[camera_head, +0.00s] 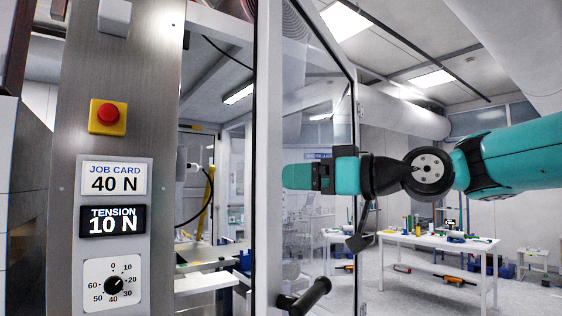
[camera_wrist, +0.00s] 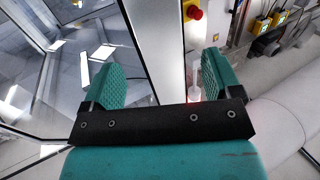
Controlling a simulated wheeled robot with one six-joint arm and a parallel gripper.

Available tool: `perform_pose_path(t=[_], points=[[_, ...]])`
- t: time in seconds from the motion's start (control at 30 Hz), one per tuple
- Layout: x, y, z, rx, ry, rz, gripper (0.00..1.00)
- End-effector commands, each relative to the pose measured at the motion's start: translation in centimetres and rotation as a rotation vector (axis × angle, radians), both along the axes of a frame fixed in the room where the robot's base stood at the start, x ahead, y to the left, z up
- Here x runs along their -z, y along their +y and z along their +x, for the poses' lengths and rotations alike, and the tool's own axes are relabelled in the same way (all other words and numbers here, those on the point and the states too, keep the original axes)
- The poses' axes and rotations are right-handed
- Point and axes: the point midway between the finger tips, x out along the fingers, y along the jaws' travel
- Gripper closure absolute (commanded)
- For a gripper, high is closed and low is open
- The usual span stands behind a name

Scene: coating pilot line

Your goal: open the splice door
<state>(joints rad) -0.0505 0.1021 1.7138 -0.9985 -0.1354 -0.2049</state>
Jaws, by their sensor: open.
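The splice door (camera_head: 268,120) is a glass panel in a pale frame, standing at an angle to the steel control column in the head view. Its black bar handle (camera_head: 306,297) sticks out low on the near upright. My gripper (camera_head: 297,177) is well above the handle, level with the glass, its fingers close to the right side of that upright. I cannot tell whether it touches. In the wrist view my gripper (camera_wrist: 158,65) has its two teal fingers apart with nothing held. A pale upright (camera_wrist: 152,45) shows beyond the gap, with glass to its left. The handle is not visible there.
The steel column (camera_head: 150,100) at left carries a red stop button (camera_head: 108,114), a "JOB CARD 40 N" sign, a "TENSION 10 N" display (camera_head: 112,221) and a dial (camera_head: 113,285). White tables (camera_head: 400,240) with small items stand behind at right.

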Motion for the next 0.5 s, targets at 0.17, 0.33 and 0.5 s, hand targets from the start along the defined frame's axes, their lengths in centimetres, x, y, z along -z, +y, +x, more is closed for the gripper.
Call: perform_pose_path(t=[0.17,0.33,0.5], points=[[-0.4,2.7,1.5,-0.004,0.001,0.000,0.16],[-0.1,3.8,2.1,-0.002,0.001,-0.001,0.16],[0.0,4.1,2.2,-0.002,-0.001,-0.001,0.16]])
